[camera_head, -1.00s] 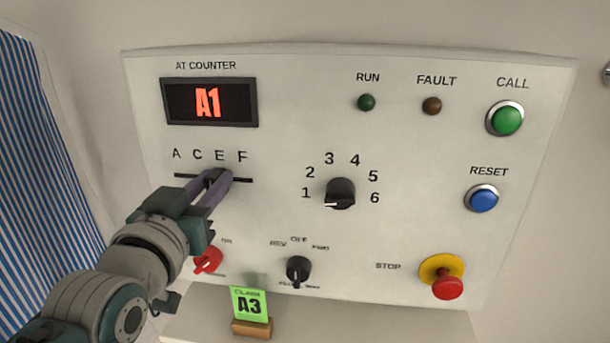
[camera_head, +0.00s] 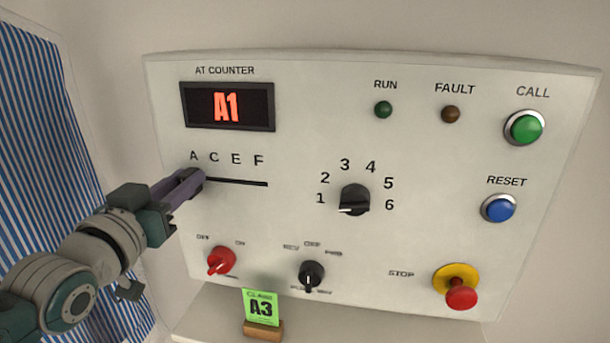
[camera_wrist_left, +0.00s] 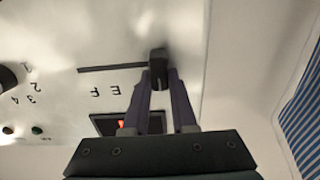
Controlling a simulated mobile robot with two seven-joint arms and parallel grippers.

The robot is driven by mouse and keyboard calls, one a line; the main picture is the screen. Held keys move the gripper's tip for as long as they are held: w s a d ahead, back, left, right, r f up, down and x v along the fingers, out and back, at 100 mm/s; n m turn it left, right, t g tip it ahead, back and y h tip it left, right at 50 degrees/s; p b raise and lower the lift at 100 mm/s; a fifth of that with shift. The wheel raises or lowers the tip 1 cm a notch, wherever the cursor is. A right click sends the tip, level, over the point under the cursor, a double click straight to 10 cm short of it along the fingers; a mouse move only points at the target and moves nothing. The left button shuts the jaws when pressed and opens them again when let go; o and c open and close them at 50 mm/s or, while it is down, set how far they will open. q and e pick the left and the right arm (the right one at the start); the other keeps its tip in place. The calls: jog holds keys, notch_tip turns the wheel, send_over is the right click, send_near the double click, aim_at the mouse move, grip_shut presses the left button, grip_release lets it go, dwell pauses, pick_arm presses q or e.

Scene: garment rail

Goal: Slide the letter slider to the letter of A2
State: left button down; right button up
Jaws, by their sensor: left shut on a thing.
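The letter slider's slot (camera_head: 238,182) runs under the letters A, C, E and F on the panel. My left gripper (camera_head: 198,176) is at the slot's left end, just below the letter A. In the left wrist view, my left gripper (camera_wrist_left: 158,78) is shut on the dark slider knob (camera_wrist_left: 157,56). The knob sits at the end of the slot beyond E and F; the gripper hides the letters nearest it there. The number dial (camera_head: 354,200) has its light mark pointing left, near 1. The display (camera_head: 227,106) reads A1. My right gripper is not in view.
A red switch (camera_head: 221,261) and a black selector (camera_head: 311,274) sit below the slot. A green card reading A3 (camera_head: 261,304) stands in a wooden holder on the ledge. The stop button (camera_head: 460,287) is at lower right. A blue striped cloth (camera_head: 35,130) hangs at left.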

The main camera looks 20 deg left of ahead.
pick_arm(q)
jog(key=shift+a, duration=0.25)
jog(key=c, duration=0.9)
grip_release()
jog(key=shift+s+a, duration=0.1)
jog(key=shift+c, duration=0.2)
jog(key=shift+o, duration=1.1)
jog(key=v, duration=1)
jog(key=shift+b, duration=0.45)
